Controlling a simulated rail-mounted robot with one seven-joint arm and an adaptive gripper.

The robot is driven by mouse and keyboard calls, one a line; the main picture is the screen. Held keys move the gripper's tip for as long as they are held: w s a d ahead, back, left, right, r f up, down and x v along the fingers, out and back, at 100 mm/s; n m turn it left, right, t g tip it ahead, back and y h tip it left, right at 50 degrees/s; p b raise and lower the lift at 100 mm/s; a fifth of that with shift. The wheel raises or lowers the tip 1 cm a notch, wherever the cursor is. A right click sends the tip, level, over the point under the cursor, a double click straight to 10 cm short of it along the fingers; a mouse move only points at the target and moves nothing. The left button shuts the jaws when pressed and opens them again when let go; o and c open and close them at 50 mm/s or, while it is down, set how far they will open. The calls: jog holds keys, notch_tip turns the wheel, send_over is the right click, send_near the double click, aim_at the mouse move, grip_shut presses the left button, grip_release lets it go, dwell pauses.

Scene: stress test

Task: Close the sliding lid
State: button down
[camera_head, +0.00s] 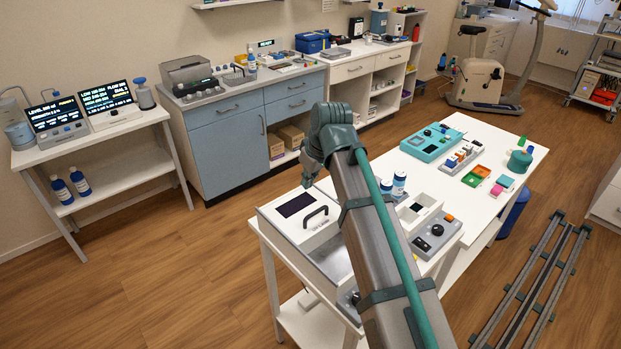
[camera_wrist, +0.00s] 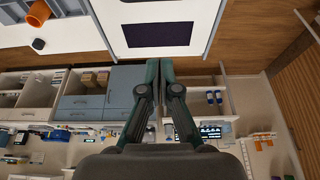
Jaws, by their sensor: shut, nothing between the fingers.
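A white box (camera_head: 332,262) stands at the left end of the near white table. Its sliding lid (camera_head: 327,229) has a dark rectangular window and a black bar handle (camera_head: 316,217). The lid covers the far left part of the box, and a pale open interior shows at the near right, partly hidden by my arm. The dark window (camera_wrist: 158,35) also shows at the top of the wrist view, beyond my fingertips. My gripper (camera_wrist: 158,66) is shut and empty, apart from the handle. In the head view my arm hides much of the gripper.
Blue-labelled bottles (camera_head: 398,183), a grey device with a black knob (camera_head: 436,232) and a teal case (camera_head: 431,142) stand on the table right of the box. An orange item (camera_wrist: 38,14) shows in the wrist view. Open floor (camera_head: 170,270) lies left of the table.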

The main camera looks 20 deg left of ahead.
jog(key=p, duration=0.2)
send_over(312, 219)
jog(key=w+a, duration=0.2)
jog(key=a, duration=0.1)
notch_tip(312, 219, down, 6)
jog(key=shift+s+a+f, duration=0.1)
jog(key=shift+a+f, duration=0.05)
jog(key=s+d, duration=0.1)
jog(key=d+p, duration=0.1)
jog(key=shift+s+d+f, duration=0.3)
jog(key=shift+s+f, duration=0.05)
jog(key=shift+s+d+f, duration=0.1)
jog(key=shift+d+f, duration=0.15)
jog(key=shift+d, duration=0.05)
